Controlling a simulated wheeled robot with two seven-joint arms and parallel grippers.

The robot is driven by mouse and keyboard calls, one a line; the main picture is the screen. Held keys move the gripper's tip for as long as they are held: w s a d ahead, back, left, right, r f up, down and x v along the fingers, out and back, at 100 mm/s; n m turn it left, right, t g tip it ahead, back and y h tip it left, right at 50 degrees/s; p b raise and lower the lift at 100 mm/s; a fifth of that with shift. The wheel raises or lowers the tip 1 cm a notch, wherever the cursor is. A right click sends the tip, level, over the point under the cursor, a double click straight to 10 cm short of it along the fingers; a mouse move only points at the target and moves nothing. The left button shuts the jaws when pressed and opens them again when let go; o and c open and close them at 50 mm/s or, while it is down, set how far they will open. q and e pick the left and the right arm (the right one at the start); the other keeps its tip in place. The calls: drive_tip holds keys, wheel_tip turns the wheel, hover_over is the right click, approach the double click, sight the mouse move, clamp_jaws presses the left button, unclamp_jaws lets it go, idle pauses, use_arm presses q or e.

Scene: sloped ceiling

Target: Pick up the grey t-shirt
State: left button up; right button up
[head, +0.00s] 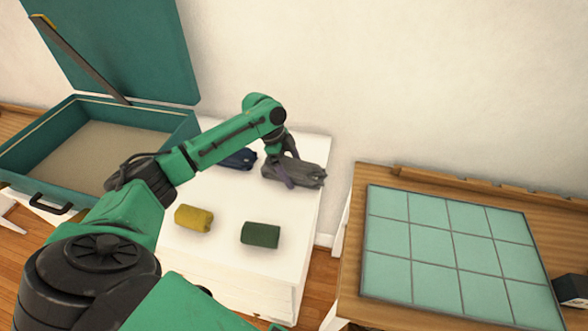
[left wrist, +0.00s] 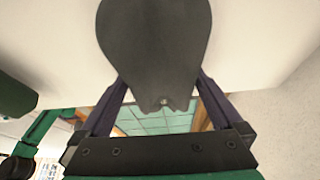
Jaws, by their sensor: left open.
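The grey t-shirt (head: 308,175) is a rolled bundle at the back right of the white table. In the left wrist view it shows as a dark grey shape (left wrist: 155,40) between and beyond the fingers. My left gripper (head: 284,174) points down at the left part of the bundle. Its jaws are open, with one finger on each side of the shirt in the left wrist view (left wrist: 160,85). I cannot tell whether the fingers touch it. My right gripper is not in view.
A dark blue roll (head: 240,158) lies just left of the grey one. A yellow roll (head: 194,217) and a dark green roll (head: 260,234) lie nearer on the white table (head: 225,262). An open teal suitcase (head: 150,122) stands left. A wooden table with a teal gridded board (head: 450,245) stands right.

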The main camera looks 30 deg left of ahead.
use_arm(q)
drive_tip(key=shift+a, duration=0.15)
drive_tip(key=c, duration=1.2)
drive_tip(key=shift+o, duration=0.2)
drive_tip(key=shift+r, duration=0.1)
